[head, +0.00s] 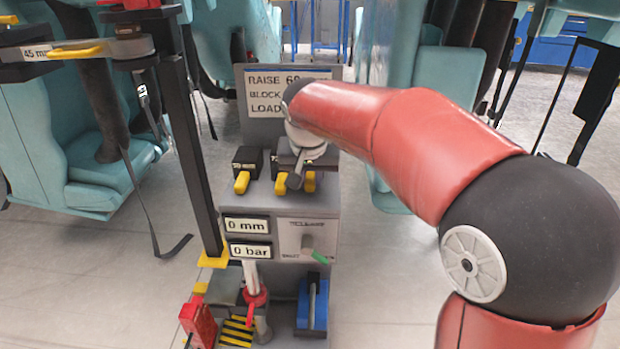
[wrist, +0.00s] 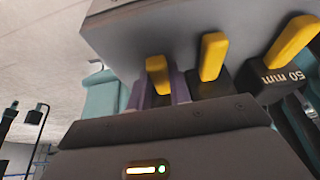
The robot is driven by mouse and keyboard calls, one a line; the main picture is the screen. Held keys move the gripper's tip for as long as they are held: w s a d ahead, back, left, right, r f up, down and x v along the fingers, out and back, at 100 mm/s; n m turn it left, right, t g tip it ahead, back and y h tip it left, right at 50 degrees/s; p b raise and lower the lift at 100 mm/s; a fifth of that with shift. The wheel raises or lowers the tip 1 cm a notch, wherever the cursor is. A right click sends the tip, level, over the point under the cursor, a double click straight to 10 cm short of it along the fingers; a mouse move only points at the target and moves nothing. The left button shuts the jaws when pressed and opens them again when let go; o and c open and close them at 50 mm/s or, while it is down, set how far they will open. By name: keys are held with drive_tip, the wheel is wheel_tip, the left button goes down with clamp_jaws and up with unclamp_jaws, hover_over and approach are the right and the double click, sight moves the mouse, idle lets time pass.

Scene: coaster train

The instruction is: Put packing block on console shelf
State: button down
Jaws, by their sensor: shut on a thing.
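My gripper (head: 303,172) is at the right end of the grey console's top shelf (head: 325,187). In the wrist view the gripper (wrist: 160,88) has its two purple-grey fingers on either side of a yellow handle, shut on a packing block (wrist: 157,68). The handle also shows in the head view (head: 310,182). The block's dark body is mostly hidden by my gripper, and I cannot tell whether it rests on the shelf. Beside it stand a middle block with a yellow handle (head: 281,183) and a left block (head: 246,158), marked 50 mm in the wrist view (wrist: 285,78).
A sign (head: 285,90) stands behind the shelf. A black post (head: 190,150) with a 45 mm tag rises on the left. Teal coaster seats (head: 105,150) flank the console.

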drive_tip(key=c, duration=1.3)
unclamp_jaws()
drive_tip(key=shift+f, duration=0.1)
drive_tip(key=v, duration=1.2)
drive_tip(key=shift+p, duration=0.4)
drive_tip(key=shift+t, duration=0.6)
drive_tip(key=s+d+f, duration=0.4)
drive_tip(key=s+d, duration=0.1)
drive_tip(key=s, duration=0.2)
drive_tip(key=s+d+f, duration=0.5)
drive_tip(key=s+d, duration=0.1)
drive_tip(key=s, duration=0.2)
drive_tip(key=s+d+f, duration=0.5)
drive_tip(key=s, duration=0.2)
drive_tip(key=shift+s+d, duration=0.3)
drive_tip(key=shift+d, duration=0.1)
